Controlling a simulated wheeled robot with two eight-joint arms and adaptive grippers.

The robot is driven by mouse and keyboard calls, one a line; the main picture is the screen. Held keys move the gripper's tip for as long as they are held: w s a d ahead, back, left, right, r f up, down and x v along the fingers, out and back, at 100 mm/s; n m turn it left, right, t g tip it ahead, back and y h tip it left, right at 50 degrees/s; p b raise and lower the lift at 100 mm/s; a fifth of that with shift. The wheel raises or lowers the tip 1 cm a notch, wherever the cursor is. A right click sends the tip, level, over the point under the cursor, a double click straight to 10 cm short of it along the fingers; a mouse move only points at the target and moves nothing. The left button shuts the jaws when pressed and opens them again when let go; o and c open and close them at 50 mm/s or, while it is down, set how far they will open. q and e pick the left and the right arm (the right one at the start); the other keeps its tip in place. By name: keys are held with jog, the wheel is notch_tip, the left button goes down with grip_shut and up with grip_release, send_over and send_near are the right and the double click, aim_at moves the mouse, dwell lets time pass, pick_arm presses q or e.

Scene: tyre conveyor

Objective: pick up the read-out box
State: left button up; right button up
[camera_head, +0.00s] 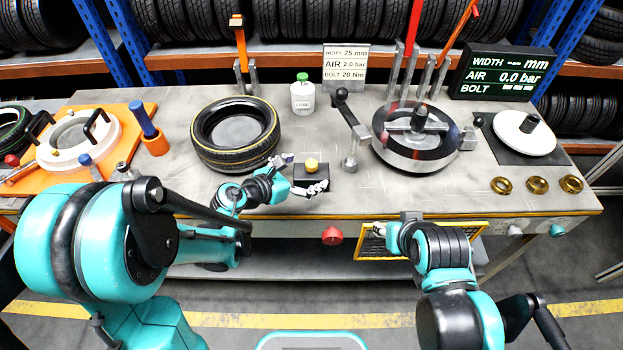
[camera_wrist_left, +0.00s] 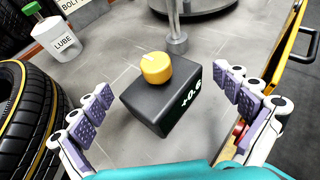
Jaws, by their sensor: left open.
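The read-out box (camera_head: 313,179) is a small black box with a yellow knob on top, standing near the table's front edge. In the left wrist view the read-out box (camera_wrist_left: 160,108) shows "+0.6" in white on one face. My left gripper (camera_head: 302,173) is open, with one finger on either side of the box. In the left wrist view the fingers of my left gripper (camera_wrist_left: 170,85) show gaps to the box on both sides. My right gripper (camera_head: 379,231) is at the table's front edge by a yellow-framed panel; its fingers are too small to read.
A tyre (camera_head: 236,134) lies left of the box, with a white lube bottle (camera_head: 303,96) behind. A metal stand (camera_head: 350,150) and a round wheel fixture (camera_head: 415,140) are to the right. Several brass rings (camera_head: 537,185) lie front right. A yellow-framed panel (camera_head: 440,236) hangs at the front.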

aim_at(306, 175)
pick_arm(q)
jog(key=shift+s, duration=0.15)
grip_shut()
jog(key=shift+r, duration=0.1)
jog(key=shift+r+p, duration=0.4)
jog(key=shift+r, duration=0.15)
notch_tip(306, 175, up, 3)
jog(key=shift+p, duration=0.85)
jog(key=s+d+r+p, duration=0.4)
jog(key=s+d+r, duration=0.1)
jog(key=d, duration=0.5)
jog(key=shift+s+r, duration=0.25)
jog(key=shift+r, duration=0.65)
